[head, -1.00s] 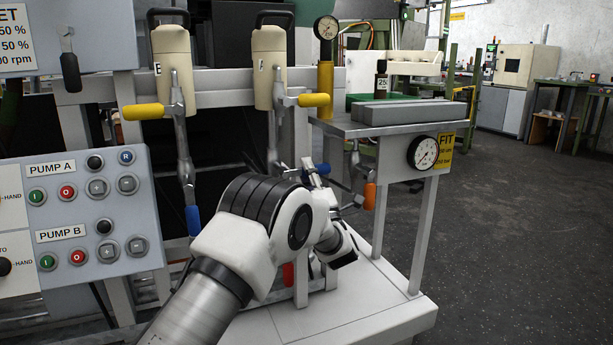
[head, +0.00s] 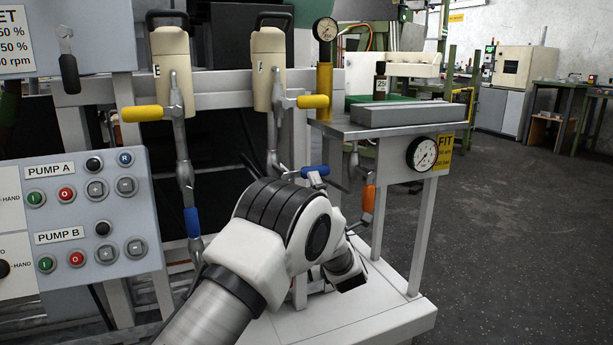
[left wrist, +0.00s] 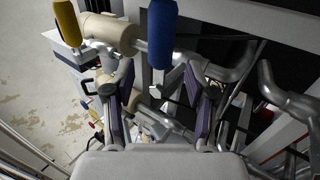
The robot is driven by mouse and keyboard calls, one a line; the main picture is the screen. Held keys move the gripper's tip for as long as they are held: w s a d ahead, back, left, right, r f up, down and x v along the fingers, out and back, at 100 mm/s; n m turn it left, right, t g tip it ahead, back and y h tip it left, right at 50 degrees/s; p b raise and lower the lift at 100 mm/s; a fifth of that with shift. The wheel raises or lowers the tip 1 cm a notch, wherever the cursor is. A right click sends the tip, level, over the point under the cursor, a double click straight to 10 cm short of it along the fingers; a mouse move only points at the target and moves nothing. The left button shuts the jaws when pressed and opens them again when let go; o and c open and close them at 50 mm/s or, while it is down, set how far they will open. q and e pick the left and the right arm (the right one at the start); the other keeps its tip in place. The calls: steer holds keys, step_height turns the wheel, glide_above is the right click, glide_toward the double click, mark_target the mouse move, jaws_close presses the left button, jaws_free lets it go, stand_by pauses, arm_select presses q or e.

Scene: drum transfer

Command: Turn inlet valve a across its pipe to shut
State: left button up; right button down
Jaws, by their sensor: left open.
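The blue lever of inlet valve a (head: 314,171) is below the right-hand beige pump. It lies roughly level, across the upright pipe (head: 273,135). In the left wrist view the blue lever (left wrist: 162,38) shows above and beyond the fingertips. My left gripper (left wrist: 164,88) is open, with its two fingers apart and the lever not between them. In the head view my left wrist (head: 345,265) is below the lever and apart from it; its fingers are mostly hidden. My right gripper is in neither view.
A second blue lever (head: 192,222) hangs down along the left pipe. Yellow levers (head: 143,113) are above, and an orange lever (head: 368,198) is to the right. The gauge stand (head: 424,155) and the pump control panel (head: 80,220) flank the valves. Open floor is at far right.

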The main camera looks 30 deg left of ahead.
arm_select(q)
steer(key=v, duration=0.7)
steer(key=shift+s+d+f, duration=0.1)
steer(key=shift+f, duration=0.05)
